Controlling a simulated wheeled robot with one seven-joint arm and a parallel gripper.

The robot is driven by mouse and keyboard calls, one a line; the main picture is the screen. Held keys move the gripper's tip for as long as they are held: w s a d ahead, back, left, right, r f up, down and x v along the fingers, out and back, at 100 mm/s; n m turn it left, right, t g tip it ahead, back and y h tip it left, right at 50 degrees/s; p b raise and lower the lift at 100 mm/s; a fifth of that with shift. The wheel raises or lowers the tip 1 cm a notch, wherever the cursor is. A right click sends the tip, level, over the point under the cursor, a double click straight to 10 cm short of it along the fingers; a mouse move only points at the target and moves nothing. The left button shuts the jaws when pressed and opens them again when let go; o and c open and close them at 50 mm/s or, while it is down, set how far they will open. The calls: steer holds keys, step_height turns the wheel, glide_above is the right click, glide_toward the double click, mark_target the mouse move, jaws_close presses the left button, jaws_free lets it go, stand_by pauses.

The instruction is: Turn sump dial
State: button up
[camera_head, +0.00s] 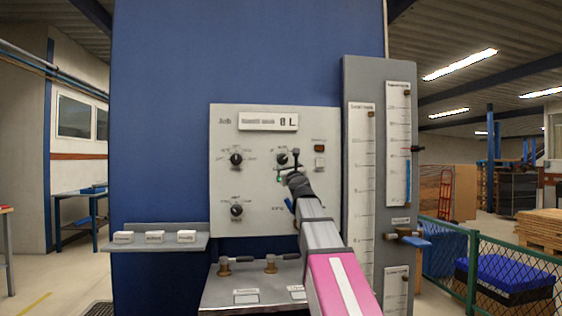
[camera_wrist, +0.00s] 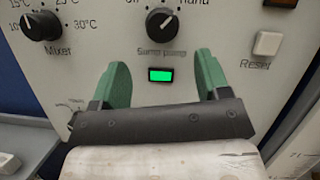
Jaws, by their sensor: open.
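The sump pump dial (camera_head: 282,158) is a round black knob on the grey panel (camera_head: 262,190). In the wrist view the dial (camera_wrist: 162,24) sits above its "Sump pump" label, with "Hand" printed to its upper right. Its white mark appears to point up and to the right. My gripper (camera_head: 290,171) is in front of the panel, just below the dial. In the wrist view my gripper (camera_wrist: 162,62) has its two green fingers spread apart with nothing between them, below the dial and not around it. A lit green indicator (camera_wrist: 160,75) shows between the fingers.
The mixer dial (camera_wrist: 41,25) is to the left and the white reset button (camera_wrist: 268,43) to the right. Another dial (camera_head: 236,211) is lower on the panel. A shelf with white blocks (camera_head: 155,238) stands out at left. A gauge column (camera_head: 353,75) rises at right.

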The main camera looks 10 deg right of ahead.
mark_target(284, 160)
steer(key=x, duration=0.9)
steer(key=shift+w, duration=0.3)
steer(key=c, duration=0.9)
